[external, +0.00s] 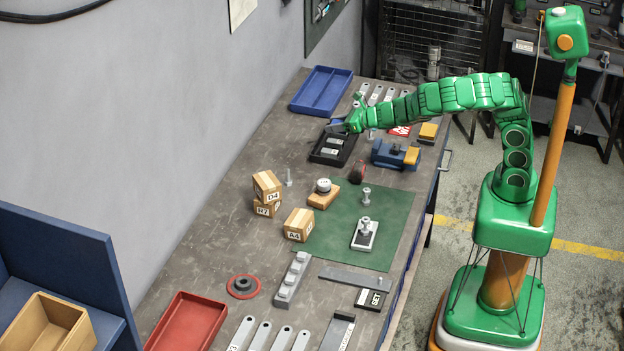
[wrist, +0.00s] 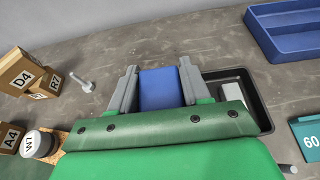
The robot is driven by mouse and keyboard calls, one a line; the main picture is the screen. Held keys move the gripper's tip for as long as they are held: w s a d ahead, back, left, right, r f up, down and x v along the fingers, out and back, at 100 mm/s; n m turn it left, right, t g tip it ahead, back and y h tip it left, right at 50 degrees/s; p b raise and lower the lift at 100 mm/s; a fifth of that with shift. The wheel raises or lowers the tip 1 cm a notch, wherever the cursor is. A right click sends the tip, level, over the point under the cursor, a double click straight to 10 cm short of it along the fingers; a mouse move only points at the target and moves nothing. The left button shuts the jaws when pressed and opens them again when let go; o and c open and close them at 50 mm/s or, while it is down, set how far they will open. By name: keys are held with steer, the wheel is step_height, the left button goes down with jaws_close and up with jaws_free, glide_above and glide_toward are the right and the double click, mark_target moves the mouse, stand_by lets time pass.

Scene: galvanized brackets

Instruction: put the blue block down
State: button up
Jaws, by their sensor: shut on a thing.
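The blue block (wrist: 160,90) is between the two grey fingers of my gripper (wrist: 158,78), which is shut on it. In the external view my gripper (external: 342,125) is over the far part of the bench, close to the black tray (external: 316,155). The block is not clearly visible there. In the wrist view bare grey bench shows beyond the block, and the black tray (wrist: 265,116) is partly hidden behind my gripper on the right. I cannot tell whether the block touches the bench.
A blue tray (external: 345,76) lies empty at the back. Wooden blocks D4 (external: 266,184), R7 (external: 265,209) and A4 (external: 299,224) stand nearer, beside an upright bolt (external: 289,178). A green mat (external: 330,250) holds several parts. Bare bench lies along the wall.

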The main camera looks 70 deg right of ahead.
stand_by(0.3)
steer(key=w+a+r+n+y, duration=0.1)
steer(key=a+r+n+y, duration=0.15)
steer(key=a, duration=0.95)
steer(key=w+a+r+n+y, duration=0.1)
steer(key=a+n+y, duration=0.15)
steer(key=a, duration=0.95)
steer(key=s+a+n+g+y, duration=0.2)
steer(key=s+a, duration=0.3)
steer(key=a, duration=0.7)
steer(key=s+a+n+g+y, duration=0.2)
steer(key=s+a, duration=0.2)
steer(key=a, duration=0.8)
steer(key=shift+s+d+f+x, duration=0.15)
steer(key=shift+f+x, duration=0.3)
steer(key=shift+x, duration=2.35)
steer(key=shift+s+d+f+x, duration=0.1)
steer(key=shift+d+f+x, duration=0.25)
steer(key=shift+x, duration=2.4)
steer(key=shift+s+d+f+x, duration=0.1)
steer(key=shift+f+x, duration=0.45)
steer(key=shift+x, duration=2.25)
steer(key=shift+f, duration=1.5)
steer(key=shift+f, duration=0.6)
